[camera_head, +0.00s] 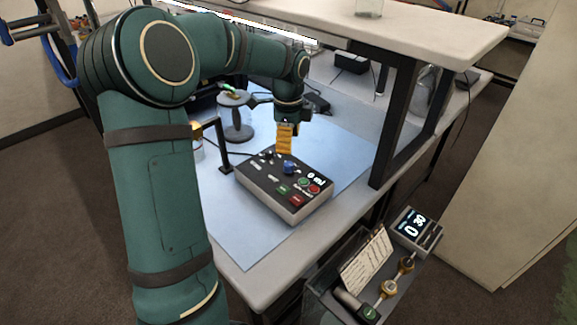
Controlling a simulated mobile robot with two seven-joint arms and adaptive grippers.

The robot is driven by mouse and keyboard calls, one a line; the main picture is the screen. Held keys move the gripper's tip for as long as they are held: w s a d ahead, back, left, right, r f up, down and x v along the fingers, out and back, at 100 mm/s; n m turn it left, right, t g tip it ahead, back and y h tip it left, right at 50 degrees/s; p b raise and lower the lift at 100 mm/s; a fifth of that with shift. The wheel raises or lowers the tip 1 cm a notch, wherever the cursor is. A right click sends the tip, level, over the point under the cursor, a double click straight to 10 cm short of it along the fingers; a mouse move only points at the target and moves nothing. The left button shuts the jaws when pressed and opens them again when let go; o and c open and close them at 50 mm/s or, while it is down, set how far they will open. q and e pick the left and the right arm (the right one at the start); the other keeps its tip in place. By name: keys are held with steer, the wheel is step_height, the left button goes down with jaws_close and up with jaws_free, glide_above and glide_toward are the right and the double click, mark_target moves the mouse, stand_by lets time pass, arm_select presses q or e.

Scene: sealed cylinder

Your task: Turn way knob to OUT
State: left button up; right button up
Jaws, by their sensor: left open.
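A dark control box (262,183) with light sides sits on the blue mat on the bench. On its top are a blue knob (290,167), small dark knobs or switches (267,154) near the back left corner, and green and red buttons along the right and front. The labels are too small to read, so I cannot tell which knob is the way knob or where it points. My left gripper (287,151), with orange fingers, is open and points down just above the back of the box, close behind the blue knob. Contact cannot be made out. My right gripper is not in view.
A black post frame (222,150) and a round grey stand (236,122) are left of and behind the box. A black shelf leg (392,130) rises at the right. A lower tray holds a paper note (366,262) and a digital display (417,228). The mat in front is clear.

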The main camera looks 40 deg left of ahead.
mark_target(289, 164)
arm_select(q)
step_height(289, 164, down, 9)
steer(key=shift+r+b, duration=0.15)
steer(key=shift+b, duration=0.65)
jaws_close()
